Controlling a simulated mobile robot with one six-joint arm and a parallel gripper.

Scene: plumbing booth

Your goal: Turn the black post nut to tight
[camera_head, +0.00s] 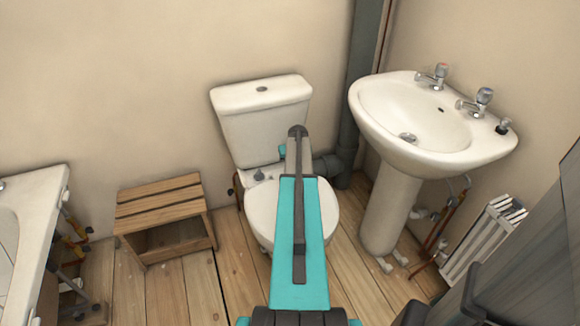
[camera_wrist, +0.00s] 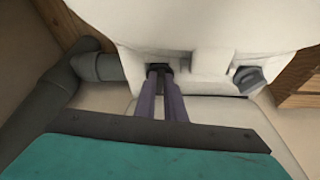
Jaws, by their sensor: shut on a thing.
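In the wrist view, my gripper (camera_wrist: 162,74) reaches with its two long purple-grey fingers to the rear underside of the white toilet bowl and seat (camera_wrist: 200,25). The fingertips are close together on the black post nut (camera_wrist: 157,67), of which only a small dark part shows. A second, grey nut (camera_wrist: 248,79) sits apart to the right, with nothing holding it. In the head view my teal arm crosses the toilet seat (camera_head: 262,215) and hides the held nut and the fingertips. How tight the nut is cannot be told.
The cistern (camera_head: 262,110) stands close behind the bowl. A grey waste pipe (camera_head: 345,150) runs beside it, also in the wrist view (camera_wrist: 95,68). A basin (camera_head: 420,115) stands at right, a wooden stool (camera_head: 160,195) at left. Floor between stool and toilet is clear.

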